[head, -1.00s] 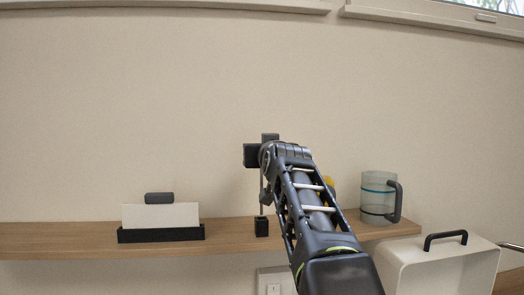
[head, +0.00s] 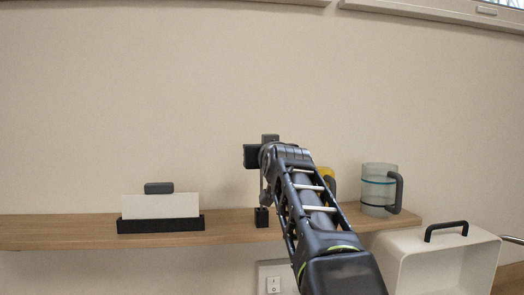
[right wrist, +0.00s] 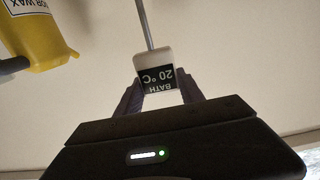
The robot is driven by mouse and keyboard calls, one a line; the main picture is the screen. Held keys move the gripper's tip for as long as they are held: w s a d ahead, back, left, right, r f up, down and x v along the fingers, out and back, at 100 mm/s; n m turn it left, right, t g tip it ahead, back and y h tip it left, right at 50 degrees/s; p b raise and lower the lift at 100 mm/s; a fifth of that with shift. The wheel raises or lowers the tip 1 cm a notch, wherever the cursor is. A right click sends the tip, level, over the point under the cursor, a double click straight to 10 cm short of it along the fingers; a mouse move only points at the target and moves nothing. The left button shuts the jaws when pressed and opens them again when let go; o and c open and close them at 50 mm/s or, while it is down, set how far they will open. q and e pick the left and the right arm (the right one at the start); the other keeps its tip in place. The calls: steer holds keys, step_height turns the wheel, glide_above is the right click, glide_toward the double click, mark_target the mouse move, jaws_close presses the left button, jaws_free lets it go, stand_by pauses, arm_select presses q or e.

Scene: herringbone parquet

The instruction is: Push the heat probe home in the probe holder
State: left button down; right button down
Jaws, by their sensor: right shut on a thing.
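The heat probe shows in the right wrist view as a pale head (right wrist: 156,72) with a dark label reading "BATH 20 °C" and a thin grey rod. My right gripper (right wrist: 160,92) is shut on this head. In the head view my own wrist hides the probe's head, and a short length of thin upright rod (head: 262,192) shows below. The probe holder (head: 261,218), a small black block on the shelf, stands directly under the rod. The rod reaches the block's top; how deep it sits inside cannot be told. My left gripper is not in view.
The wooden shelf (head: 80,232) carries a white panel in a black stand (head: 160,225) at left and a clear mug (head: 378,190) at right. A yellow container (head: 327,175) stands partly behind my arm. A cream case (head: 440,255) is at lower right.

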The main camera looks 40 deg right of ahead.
steer(key=shift+f+b, duration=0.75)
steer(key=shift+f, duration=0.45)
steer(key=c, duration=0.7)
jaws_free()
steer(key=shift+o, duration=0.2)
steer(key=shift+a, duration=0.1)
steer(key=b+v, duration=0.4)
steer(key=v, duration=0.3)
steer(key=shift+s+b, duration=0.35)
steer(key=shift+b, duration=0.05)
